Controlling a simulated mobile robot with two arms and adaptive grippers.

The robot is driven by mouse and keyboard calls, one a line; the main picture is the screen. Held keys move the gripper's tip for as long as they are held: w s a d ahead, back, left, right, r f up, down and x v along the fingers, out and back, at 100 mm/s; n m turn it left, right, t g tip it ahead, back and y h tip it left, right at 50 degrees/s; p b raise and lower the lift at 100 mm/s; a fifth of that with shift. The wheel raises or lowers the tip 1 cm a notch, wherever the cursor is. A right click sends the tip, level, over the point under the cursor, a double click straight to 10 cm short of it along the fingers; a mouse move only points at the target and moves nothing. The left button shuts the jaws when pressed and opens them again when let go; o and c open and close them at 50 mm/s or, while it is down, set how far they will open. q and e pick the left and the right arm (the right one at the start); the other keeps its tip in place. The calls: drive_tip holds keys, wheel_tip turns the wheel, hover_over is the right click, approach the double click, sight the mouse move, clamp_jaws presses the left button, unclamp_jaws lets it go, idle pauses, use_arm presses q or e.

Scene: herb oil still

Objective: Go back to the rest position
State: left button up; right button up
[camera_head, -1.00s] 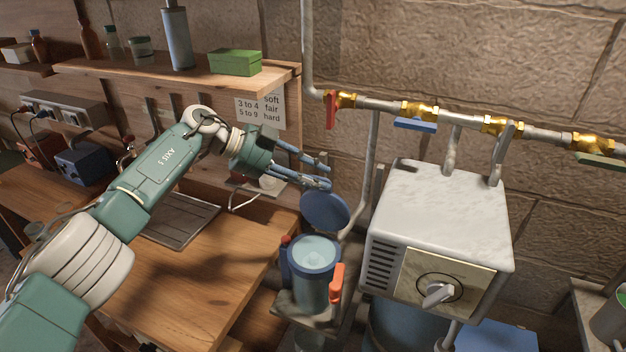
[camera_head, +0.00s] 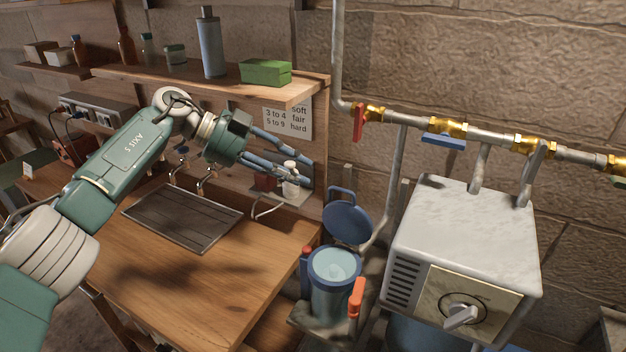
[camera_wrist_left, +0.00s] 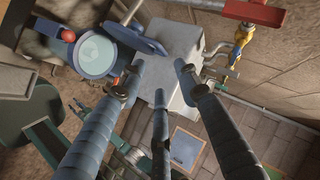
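My left gripper (camera_head: 284,160) is in front of the back wall, above the right end of the wooden bench. Its blue fingers are spread and nothing is between them; in the left wrist view the fingers (camera_wrist_left: 160,75) also stand apart and empty. Below and to the right is a blue pot (camera_head: 332,285) with pale liquid, its round blue lid (camera_head: 347,222) tilted up and apart from the fingers. The pot also shows in the left wrist view (camera_wrist_left: 80,62).
A white box with a dial (camera_head: 465,240) stands right of the pot. A pipe with valves (camera_head: 480,138) crosses the wall. A shelf (camera_head: 200,86) with bottles and a green box (camera_head: 265,71) hangs near my arm. The bench (camera_head: 215,283) has clear room around a dark drain tray (camera_head: 183,216).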

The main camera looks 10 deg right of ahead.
use_arm(q)
drive_tip(key=shift+a+r, duration=0.3)
